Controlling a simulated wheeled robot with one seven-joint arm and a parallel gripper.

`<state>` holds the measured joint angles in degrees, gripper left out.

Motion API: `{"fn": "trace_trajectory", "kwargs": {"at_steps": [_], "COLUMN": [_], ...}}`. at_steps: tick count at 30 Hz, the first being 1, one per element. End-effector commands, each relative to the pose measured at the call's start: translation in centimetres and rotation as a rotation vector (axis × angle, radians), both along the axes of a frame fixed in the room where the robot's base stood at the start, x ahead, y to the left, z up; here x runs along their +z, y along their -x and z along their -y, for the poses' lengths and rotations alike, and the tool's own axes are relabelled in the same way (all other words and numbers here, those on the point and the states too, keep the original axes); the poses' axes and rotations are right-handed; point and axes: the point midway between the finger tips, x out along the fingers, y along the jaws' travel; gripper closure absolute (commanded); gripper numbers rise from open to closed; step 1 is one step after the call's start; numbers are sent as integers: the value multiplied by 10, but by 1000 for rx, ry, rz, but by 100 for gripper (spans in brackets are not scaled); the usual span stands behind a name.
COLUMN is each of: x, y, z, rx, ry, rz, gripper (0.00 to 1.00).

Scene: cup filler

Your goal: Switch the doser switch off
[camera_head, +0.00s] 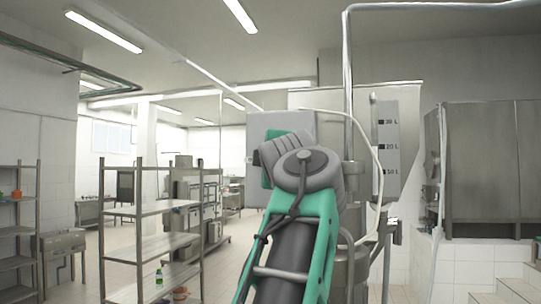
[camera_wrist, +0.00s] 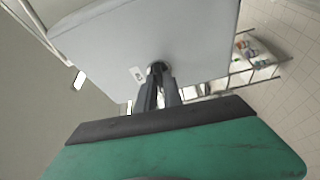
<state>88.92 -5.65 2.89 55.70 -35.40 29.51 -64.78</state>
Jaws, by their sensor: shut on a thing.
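The doser's grey control box (camera_head: 262,125) stands in the middle of the head view, partly hidden by my arm. It also fills the upper part of the wrist view (camera_wrist: 200,35). The doser switch (camera_wrist: 159,67) is a small dark knob on the lower edge area of the box's face, beside a small white label. My gripper (camera_wrist: 160,76) has its two dark fingers close together at the knob and is shut on it. The fingers cover part of the knob, so I cannot tell which way it is turned. In the head view my wrist hides the fingers and the switch.
A gauge panel (camera_head: 386,150) with litre marks and a vertical metal pipe (camera_head: 348,90) stand right of the box. A pale hose (camera_head: 378,165) curves down there. A metal shelf rack (camera_head: 150,210) stands at left, with open floor beyond. Steel panels (camera_head: 490,170) are at far right.

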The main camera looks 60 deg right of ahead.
Motion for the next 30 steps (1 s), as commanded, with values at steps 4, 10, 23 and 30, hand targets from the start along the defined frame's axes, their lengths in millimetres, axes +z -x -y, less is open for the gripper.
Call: {"fn": "trace_trajectory", "kwargs": {"at_steps": [4, 10, 23, 30], "x": [-1, -1, -1, 0], "y": [0, 0, -1, 0], "z": [1, 1, 1, 0], "rx": [1, 1, 1, 1], "ry": [3, 11, 13, 15], "rz": [-61, -100, -108, -106], "gripper": [100, 100, 100, 69]}}
